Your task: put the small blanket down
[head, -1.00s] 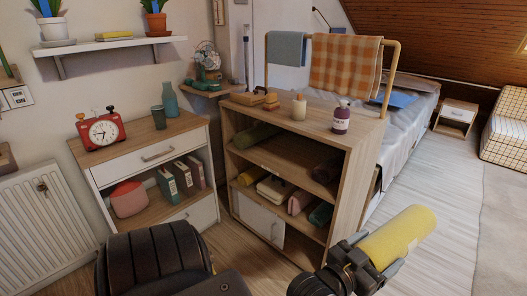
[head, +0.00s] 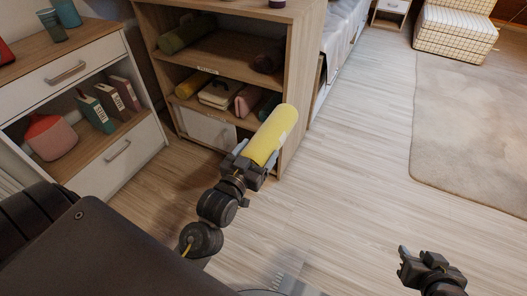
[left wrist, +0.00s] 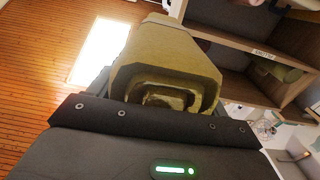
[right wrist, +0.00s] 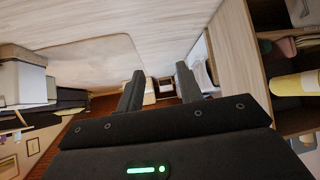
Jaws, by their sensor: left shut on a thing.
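The small blanket is a yellow roll (head: 270,135) in the head view, tilted up and to the right. My left gripper (head: 249,163) is shut on its lower end and holds it in front of the shelf unit's right side. The roll's end fills the middle of the left wrist view (left wrist: 165,65), and the fingers are mostly hidden there. It also shows at the right edge of the right wrist view (right wrist: 295,84). My right gripper (head: 415,262) is at the lower right of the head view. Its two fingers (right wrist: 160,90) stand apart with nothing between them in the right wrist view.
An open wooden shelf unit (head: 300,60) holds several rolled cloths and a box on its shelves. A white cabinet (head: 110,165) with drawers and binders stands at the left. A beige rug (head: 470,130) lies at the right. The wood floor (head: 350,170) between is clear.

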